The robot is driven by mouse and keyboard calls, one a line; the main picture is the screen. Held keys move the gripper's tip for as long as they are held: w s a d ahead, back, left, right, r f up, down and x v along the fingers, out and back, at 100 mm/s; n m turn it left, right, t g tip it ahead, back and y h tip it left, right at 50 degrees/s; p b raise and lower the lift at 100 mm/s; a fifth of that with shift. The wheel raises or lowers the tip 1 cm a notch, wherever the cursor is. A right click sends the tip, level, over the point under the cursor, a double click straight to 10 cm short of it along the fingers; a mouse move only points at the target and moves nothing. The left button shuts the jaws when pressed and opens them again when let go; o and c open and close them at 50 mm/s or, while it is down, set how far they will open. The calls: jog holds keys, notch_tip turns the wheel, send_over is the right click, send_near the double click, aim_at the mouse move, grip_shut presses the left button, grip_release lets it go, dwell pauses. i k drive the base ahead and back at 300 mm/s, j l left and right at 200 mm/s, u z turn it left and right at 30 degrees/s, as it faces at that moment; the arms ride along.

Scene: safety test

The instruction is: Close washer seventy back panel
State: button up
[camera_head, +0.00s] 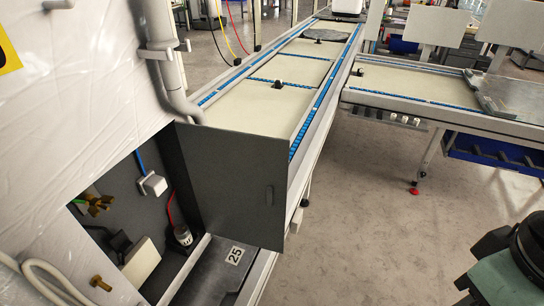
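The back panel (232,180) is a flat dark grey door on the white washer (80,90). Inside are a brass valve (95,203), a white box (153,185), a red cable and a small pump-like part (183,235). My gripper is not visible, and nothing is seen touching the panel.
A conveyor (257,105) with blue edges runs away behind the panel. A second one (415,85) branches right. A ledge marked 25 (234,255) lies below the panel. A dark round part with teal is at the lower right corner.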

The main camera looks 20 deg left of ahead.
aim_at(230, 172)
jog(key=i, duration=2)
jog(key=i+u, duration=0.25)
jog(key=i, duration=0.15)
jog(key=i+l+u, duration=0.25)
jog(key=i, duration=0.15)
jog(key=i+l+u, duration=0.25)
jog(key=i+j+u, duration=0.1)
jog(key=u, duration=3.7)
jog(key=l+z, duration=0.2)
jog(key=z, duration=0.15)
jog(key=l+z, duration=0.2)
jog(key=z, duration=0.2)
jog(key=i, duration=0.05)
